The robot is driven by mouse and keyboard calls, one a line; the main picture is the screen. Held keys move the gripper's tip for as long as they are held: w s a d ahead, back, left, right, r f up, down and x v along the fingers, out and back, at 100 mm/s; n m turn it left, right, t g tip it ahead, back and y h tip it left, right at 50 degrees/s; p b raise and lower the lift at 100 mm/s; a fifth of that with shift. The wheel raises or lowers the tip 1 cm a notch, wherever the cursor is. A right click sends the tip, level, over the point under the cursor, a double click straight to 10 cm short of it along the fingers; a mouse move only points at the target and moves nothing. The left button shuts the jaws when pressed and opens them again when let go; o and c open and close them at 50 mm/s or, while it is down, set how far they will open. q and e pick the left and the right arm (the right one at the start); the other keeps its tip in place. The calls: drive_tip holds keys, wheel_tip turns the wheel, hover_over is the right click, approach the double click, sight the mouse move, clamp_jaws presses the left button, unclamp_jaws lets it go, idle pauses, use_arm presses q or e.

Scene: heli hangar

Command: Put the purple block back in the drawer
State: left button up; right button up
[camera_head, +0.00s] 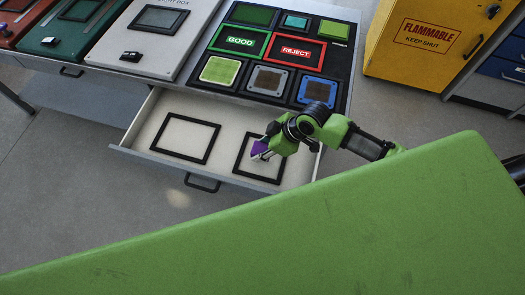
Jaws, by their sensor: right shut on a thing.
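The purple block (259,147) is small in the head view and partly hidden by my right gripper. My right gripper (264,152) is shut on it, over the right black square frame (238,165) in the open drawer (222,136). I cannot tell whether the block touches the drawer floor. The drawer is pulled out below the worktop. A second black frame (155,150) lies empty in its left part. My left gripper does not show.
On the worktop is a black board with GOOD (240,40) and REJECT (295,51) areas and several coloured tiles. A light grey box (150,45) stands left of it. A yellow FLAMMABLE cabinet (418,45) is at the upper right. My green body part covers the foreground.

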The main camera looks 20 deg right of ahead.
drive_tip(key=shift+w+d+f, duration=0.15)
drive_tip(key=shift+w+f, duration=0.05)
drive_tip(key=shift+f, duration=1.7)
drive_tip(key=shift+f, duration=0.1)
drive_tip(key=o, duration=1)
drive_tip(key=shift+r, duration=0.2)
drive_tip(key=shift+s+d+r, duration=0.1)
drive_tip(key=shift+d+r, duration=0.15)
drive_tip(key=shift+r, duration=0.05)
drive_tip(key=v, duration=1.1)
drive_tip(key=shift+r+b, duration=0.1)
drive_tip(key=shift+b, duration=0.2)
